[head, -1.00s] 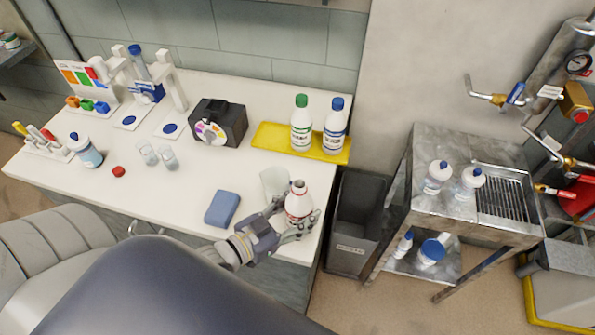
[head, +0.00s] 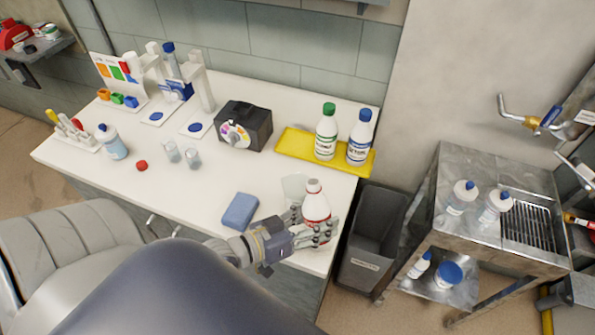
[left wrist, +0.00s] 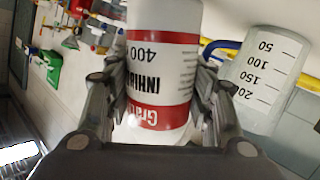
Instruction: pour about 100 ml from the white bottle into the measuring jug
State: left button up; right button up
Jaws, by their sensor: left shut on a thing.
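The white bottle (head: 315,204) with red bands stands upright near the table's front right corner; its top looks uncapped. My left gripper (head: 318,232) is shut around its lower body. In the left wrist view the bottle (left wrist: 160,70) sits between both fingers, its label upside down. The clear measuring jug (head: 293,187) stands just behind and left of the bottle, partly hidden by it. In the left wrist view the jug (left wrist: 262,80) shows marks from 50 to 200; I see no clear liquid level. My right gripper is not in view.
A blue sponge (head: 240,211) lies left of the gripper. A yellow tray (head: 290,143) holds green-capped and blue-capped bottles behind. A grey bin (head: 372,232) stands beyond the table's right edge.

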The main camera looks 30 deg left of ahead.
aim_at(317, 218)
pick_arm(q)
jog(key=shift+w+a+f+n+g+h+b, duration=0.1)
jog(key=shift+n+h+b, duration=0.05)
jog(key=shift+n+b, duration=0.4)
jog(key=shift+s+f+n+g+h+b, duration=0.1)
jog(key=shift+n+h+b, duration=0.1)
jog(key=shift+n+b, duration=0.35)
jog(key=shift+w+a+n+g+h+b, duration=0.1)
jog(key=shift+n+h+b, duration=0.05)
jog(key=shift+n+b, duration=0.4)
jog(key=shift+d+f+n+b, duration=0.2)
jog(key=shift+n+b, duration=0.05)
jog(key=shift+b, duration=0.25)
jog(key=shift+s+d+f+n+g+h+b, duration=0.1)
jog(key=shift+s+d+n+g+h+b, duration=0.1)
jog(key=shift+d+n+h+b, duration=0.25)
jog(key=shift+s+d+f+n+g+h+b, duration=0.15)
jog(key=shift+s+n+b, duration=0.1)
jog(key=shift+n, duration=0.4)
jog(key=shift+s+d+r+n+h+p, duration=0.1)
jog(key=shift+d+r+n+h+p, duration=0.15)
jog(key=shift+r+n+p, duration=0.35)
jog(key=shift+s+d+r+n+h+p, duration=0.15)
jog(key=shift+r+n+h+p, duration=0.1)
jog(key=shift+r+n, duration=0.55)
jog(key=shift+a+r, duration=0.1)
jog(key=shift+w+a+r+n, duration=0.1)
jog(key=shift+w+r+n, duration=0.05)
jog(key=shift+r+n, duration=0.2)
jog(key=shift+r, duration=0.15)
